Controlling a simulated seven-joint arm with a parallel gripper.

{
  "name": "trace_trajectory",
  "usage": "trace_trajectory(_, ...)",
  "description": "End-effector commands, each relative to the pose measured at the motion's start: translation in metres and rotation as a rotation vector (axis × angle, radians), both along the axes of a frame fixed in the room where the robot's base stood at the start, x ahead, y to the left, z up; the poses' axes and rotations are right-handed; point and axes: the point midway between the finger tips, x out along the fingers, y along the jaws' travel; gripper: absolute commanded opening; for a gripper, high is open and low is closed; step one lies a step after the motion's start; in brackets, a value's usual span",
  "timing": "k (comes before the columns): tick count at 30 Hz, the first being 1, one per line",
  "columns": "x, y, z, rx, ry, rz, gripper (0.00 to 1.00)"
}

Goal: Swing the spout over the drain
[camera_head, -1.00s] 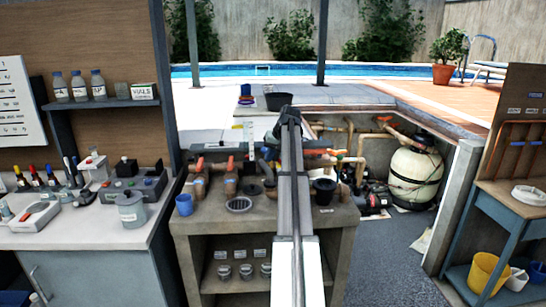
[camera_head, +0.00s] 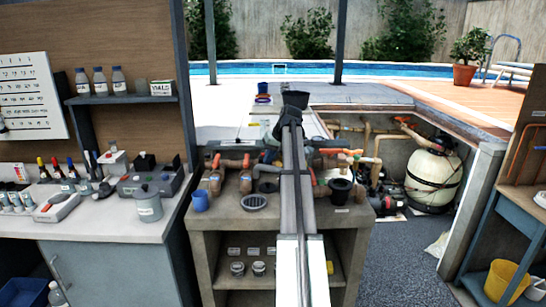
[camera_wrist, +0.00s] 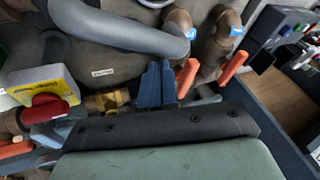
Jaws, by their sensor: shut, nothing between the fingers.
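A thick grey bent pipe, which looks like the spout (camera_wrist: 125,32), crosses the top left of the wrist view. In the head view my arm largely hides that area. A round grate that looks like the drain (camera_head: 254,202) is set in the front of the bench top (camera_head: 225,215); I do not make it out in the wrist view. My gripper (camera_wrist: 157,68) is shut and empty, its dark blue fingers just below the grey pipe in the wrist view. I cannot tell whether they touch it. In the head view the gripper (camera_head: 271,138) is at the back of the bench.
Orange-handled valves (camera_wrist: 187,78) stand right of the fingers. A blue cup (camera_head: 200,201) and a black pot (camera_head: 341,188) stand on the bench, either side of the grate. Pipes fill its back.

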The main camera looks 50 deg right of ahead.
Motion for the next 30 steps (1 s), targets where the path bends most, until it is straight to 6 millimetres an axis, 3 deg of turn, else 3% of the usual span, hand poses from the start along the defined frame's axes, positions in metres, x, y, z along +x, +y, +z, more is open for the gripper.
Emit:
trace_trajectory(3, -0.001, 0.007, 0.0, 0.001, 0.0, 0.098, 0.0)
trace_trajectory(9, -0.004, 0.019, 0.0, 0.001, 0.0, 0.097, 0.0)
trace_trajectory(30, -0.008, 0.027, 0.0, 0.001, 0.001, 0.226, 0.0)
